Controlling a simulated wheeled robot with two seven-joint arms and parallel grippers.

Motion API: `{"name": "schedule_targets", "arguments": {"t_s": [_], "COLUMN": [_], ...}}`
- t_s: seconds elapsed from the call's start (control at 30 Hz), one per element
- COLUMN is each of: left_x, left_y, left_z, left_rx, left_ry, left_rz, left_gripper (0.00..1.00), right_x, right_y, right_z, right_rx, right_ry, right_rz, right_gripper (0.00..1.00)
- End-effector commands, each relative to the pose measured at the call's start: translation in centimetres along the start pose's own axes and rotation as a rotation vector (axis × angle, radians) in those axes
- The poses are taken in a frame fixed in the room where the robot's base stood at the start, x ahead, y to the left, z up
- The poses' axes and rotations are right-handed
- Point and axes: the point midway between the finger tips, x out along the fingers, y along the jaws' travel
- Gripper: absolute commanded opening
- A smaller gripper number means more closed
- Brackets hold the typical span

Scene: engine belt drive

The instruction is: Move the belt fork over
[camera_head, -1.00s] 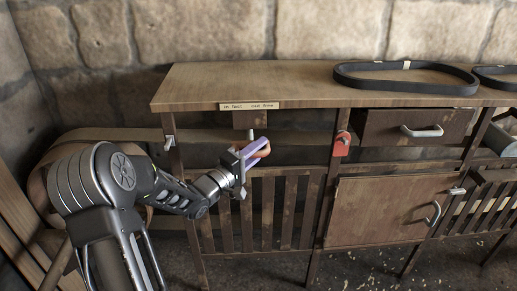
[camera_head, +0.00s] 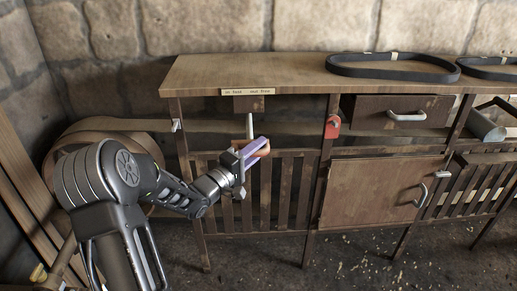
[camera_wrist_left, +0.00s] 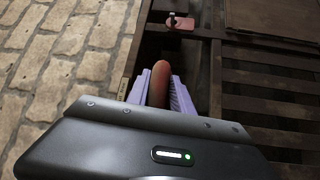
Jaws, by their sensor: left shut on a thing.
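The belt fork's handle shows in the head view as an orange-brown rounded grip (camera_head: 263,149) below a pale upright rod (camera_head: 249,125). The rod comes down from a wooden block (camera_head: 249,103) under the bench's front edge. My left gripper (camera_head: 254,150), with lilac finger pads, is shut on this grip. In the left wrist view, the orange-brown grip (camera_wrist_left: 160,84) stands between the two pads (camera_wrist_left: 164,96). The fork's part at the belt is not clearly visible. My right gripper is not in view.
A small label (camera_head: 247,92) is on the wooden bench's (camera_head: 210,78) front edge. A flat belt (camera_head: 215,127) runs behind the slatted front from a drum at left. A red tag (camera_head: 332,127) hangs on a post. A black belt loop (camera_head: 392,75) lies on top.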

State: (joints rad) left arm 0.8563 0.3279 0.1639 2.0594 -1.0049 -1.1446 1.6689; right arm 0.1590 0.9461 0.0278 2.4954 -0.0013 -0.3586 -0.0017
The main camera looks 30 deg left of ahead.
Motion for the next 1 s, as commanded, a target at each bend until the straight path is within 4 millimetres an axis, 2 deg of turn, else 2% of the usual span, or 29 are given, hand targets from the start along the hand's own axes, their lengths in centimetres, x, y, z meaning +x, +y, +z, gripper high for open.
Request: {"name": "schedule_targets", "arguments": {"t_s": [0.03,0.2,0.23,0.4,0.87,1.0], "left_x": [0.3,0.3,0.3,0.3,0.1,-0.7], "left_y": [0.9,0.9,0.9,0.8,0.3,0.2], "left_z": [0.2,0.3,0.3,0.3,0.3,0.2], "left_rx": [0.005,0.004,0.004,0.002,-0.001,-0.001], "left_ry": [-0.008,-0.009,-0.009,-0.01,-0.007,-0.005], "left_rz": [0.022,0.023,0.023,0.02,0.01,0.01], "left_gripper": [0.0,0.0,0.3,0.42,0.42,0.42], "right_x": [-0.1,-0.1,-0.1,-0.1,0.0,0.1], "right_y": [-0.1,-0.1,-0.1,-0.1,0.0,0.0], "right_z": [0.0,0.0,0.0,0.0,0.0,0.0], "right_rx": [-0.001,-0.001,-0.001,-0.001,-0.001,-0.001], "right_ry": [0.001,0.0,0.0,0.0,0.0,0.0], "right_rz": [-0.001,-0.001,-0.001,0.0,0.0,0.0], "right_gripper": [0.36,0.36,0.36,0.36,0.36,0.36]}}
